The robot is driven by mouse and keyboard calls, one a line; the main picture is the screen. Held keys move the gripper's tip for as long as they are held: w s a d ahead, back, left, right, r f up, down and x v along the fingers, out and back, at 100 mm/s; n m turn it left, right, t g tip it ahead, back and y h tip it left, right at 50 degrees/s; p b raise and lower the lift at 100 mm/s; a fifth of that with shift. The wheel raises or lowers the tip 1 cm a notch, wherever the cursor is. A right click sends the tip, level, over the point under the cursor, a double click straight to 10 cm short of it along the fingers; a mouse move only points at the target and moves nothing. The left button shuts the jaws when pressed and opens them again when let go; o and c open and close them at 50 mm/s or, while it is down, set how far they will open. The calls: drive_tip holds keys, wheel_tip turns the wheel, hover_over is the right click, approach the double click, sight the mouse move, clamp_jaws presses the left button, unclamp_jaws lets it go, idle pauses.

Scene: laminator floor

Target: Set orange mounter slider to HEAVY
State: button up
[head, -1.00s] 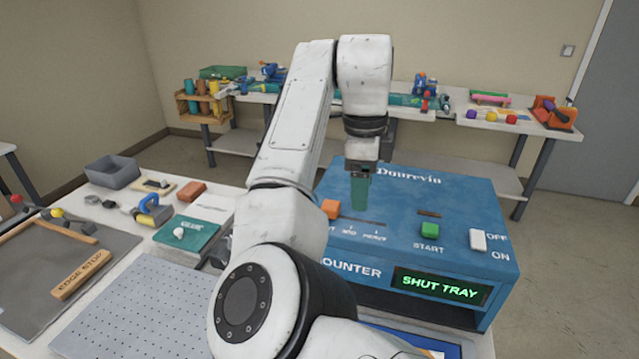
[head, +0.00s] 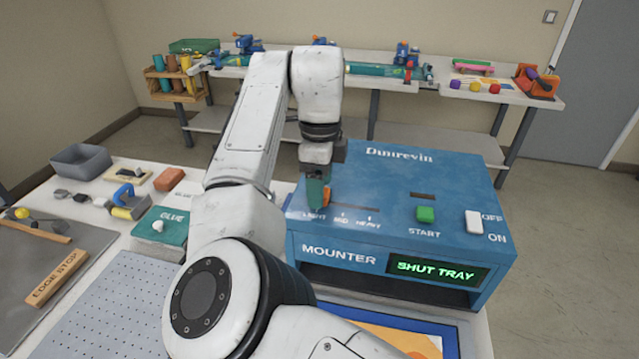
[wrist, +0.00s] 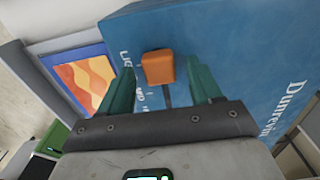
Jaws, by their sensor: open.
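The blue mounter (head: 460,190) has an orange slider (head: 326,197) at the left, LIGHT end of its slot (head: 362,209). The MID and HEAVY marks lie to the right along the slot. My gripper (head: 318,200) is over the slider, its teal fingers pointing down and partly hiding it. In the wrist view the orange slider (wrist: 158,66) stands between the two open teal fingers of my gripper (wrist: 160,70), with gaps on both sides.
A green START button (head: 426,214) and a white OFF/ON switch (head: 474,222) are on the top, right of the slot. The display (head: 437,271) reads SHUT TRAY. A blue-edged tray with an orange picture (head: 400,338) sticks out in front. A glue box (head: 160,232) is left.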

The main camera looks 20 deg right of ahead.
drive_tip(key=shift+f, duration=0.5)
clamp_jaws()
idle(0.3)
